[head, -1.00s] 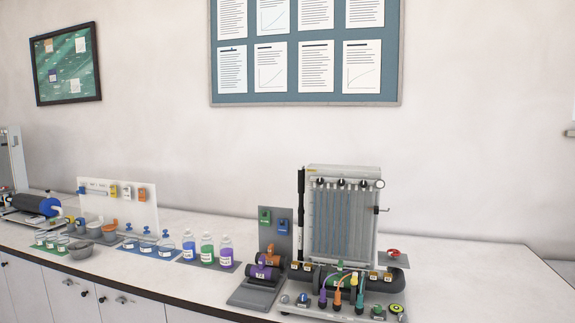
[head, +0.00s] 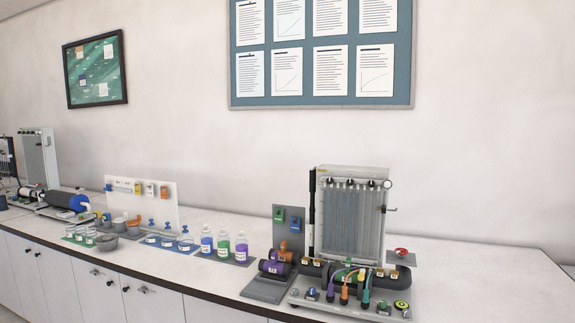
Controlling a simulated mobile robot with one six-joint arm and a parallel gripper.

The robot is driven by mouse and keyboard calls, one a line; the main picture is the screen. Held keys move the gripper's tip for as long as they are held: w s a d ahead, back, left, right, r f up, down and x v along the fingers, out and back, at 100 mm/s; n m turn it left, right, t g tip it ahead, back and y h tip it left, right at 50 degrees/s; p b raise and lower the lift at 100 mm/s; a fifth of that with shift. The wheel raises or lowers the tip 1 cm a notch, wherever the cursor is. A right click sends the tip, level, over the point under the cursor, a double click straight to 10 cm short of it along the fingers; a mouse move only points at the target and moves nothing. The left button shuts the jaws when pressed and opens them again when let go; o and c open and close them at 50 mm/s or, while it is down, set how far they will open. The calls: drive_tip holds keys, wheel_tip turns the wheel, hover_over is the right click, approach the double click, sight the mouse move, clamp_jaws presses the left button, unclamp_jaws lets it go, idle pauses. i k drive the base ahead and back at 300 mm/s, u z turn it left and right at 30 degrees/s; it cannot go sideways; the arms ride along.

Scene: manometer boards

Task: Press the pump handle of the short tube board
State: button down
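Two manometer boards show in the head view. The nearer board (head: 350,222) stands upright at the right of the bench, with several vertical tubes, black knobs along its top and a black upright rod (head: 312,205) on its left side. A small crank-like handle (head: 391,209) sticks out on its right side. A second, grey board (head: 41,163) stands at the far left end, beside a dark-framed part cut by the picture edge. I cannot tell from size alone which is the short tube board, nor which part is its pump handle. My gripper is not in view.
The white bench (head: 480,270) runs from left to right, clear at its right end. Bottles (head: 224,245) on a grey mat, beakers (head: 92,237), a bowl (head: 107,242) and a white rack (head: 145,198) stand between the boards. Coloured hoses (head: 345,286) lie before the nearer board.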

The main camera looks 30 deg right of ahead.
sight(311, 189)
drive_tip(key=u, duration=0.15)
drive_tip(key=k, duration=0.25)
drive_tip(key=u, duration=2.85)
drive_tip(key=k, duration=1.85)
drive_tip(key=z, duration=0.1)
